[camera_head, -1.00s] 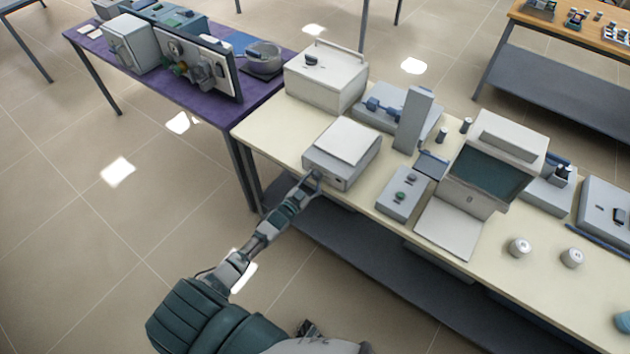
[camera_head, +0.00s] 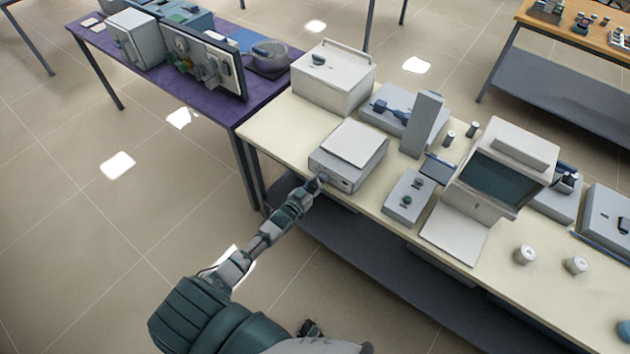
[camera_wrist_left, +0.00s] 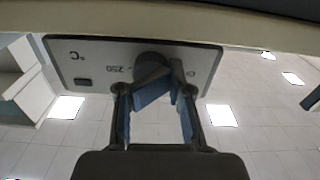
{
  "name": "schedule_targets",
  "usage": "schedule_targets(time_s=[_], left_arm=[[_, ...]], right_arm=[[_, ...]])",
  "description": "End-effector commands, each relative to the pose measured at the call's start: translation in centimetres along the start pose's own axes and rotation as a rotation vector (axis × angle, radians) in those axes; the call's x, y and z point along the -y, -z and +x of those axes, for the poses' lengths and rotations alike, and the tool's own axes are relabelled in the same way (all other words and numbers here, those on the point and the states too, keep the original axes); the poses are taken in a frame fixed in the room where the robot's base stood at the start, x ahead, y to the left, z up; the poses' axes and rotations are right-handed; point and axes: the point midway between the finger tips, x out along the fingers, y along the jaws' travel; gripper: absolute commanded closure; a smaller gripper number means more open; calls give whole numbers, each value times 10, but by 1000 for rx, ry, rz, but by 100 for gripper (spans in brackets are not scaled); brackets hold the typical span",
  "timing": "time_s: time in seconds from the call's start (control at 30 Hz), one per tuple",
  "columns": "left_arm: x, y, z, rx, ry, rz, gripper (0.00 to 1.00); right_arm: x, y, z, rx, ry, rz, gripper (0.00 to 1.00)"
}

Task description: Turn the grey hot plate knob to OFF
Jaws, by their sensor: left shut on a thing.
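The grey hot plate (camera_head: 345,177), with a white square top, stands at the front edge of the cream table. My left arm reaches up to its front face. My left gripper (camera_head: 321,179) is at the left part of that face and covers the knob in the head view. In the left wrist view the front panel (camera_wrist_left: 85,62) appears upside down, with "°C" and "250" marks. The dark round knob (camera_wrist_left: 150,60) sits by the fingertips of my left gripper (camera_wrist_left: 152,92), which is shut on it. The knob's exact pointer direction is hard to read.
A stirrer box with two knobs (camera_head: 408,197) and a furnace with a lowered door (camera_head: 495,175) stand to the right on the cream table (camera_head: 268,128). A white box (camera_head: 332,82) stands behind. Open floor lies left of the table.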

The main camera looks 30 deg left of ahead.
Motion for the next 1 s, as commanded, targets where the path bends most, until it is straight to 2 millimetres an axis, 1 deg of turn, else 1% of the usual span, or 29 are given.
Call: schedule_targets(time_s=[0.03, 0.07, 0.1, 0.17, 0.2, 0.57, 0.67, 0.77, 1.0], left_arm=[[-10, -1, 0, 0, -14, -4, 100], [-11, -1, 0, 0, -14, -4, 79], [-11, -1, 0, 0, -14, -3, 69], [-11, -1, 0, 0, -14, -2, 54], [-11, -1, 0, 0, -13, -2, 51], [-2, -3, -1, -1, -10, -6, 51], [-1, -3, -7, -1, -8, -6, 51], [-2, -4, -21, 2, -8, -6, 51], [-6, -5, -76, 6, -9, -3, 51]], right_arm=[[0, 0, 0, 0, 0, 0, 60], [0, 0, 0, 0, 0, 0, 60], [0, 0, 0, 0, 0, 0, 60], [1, 1, 0, -1, 1, 0, 60], [2, 1, 0, -1, 2, 1, 60], [0, 4, 0, -4, 1, -1, 60], [0, 4, -1, -5, 0, -1, 60], [0, 3, 0, -4, 1, -1, 60], [0, 2, 0, -3, 2, 0, 60]])
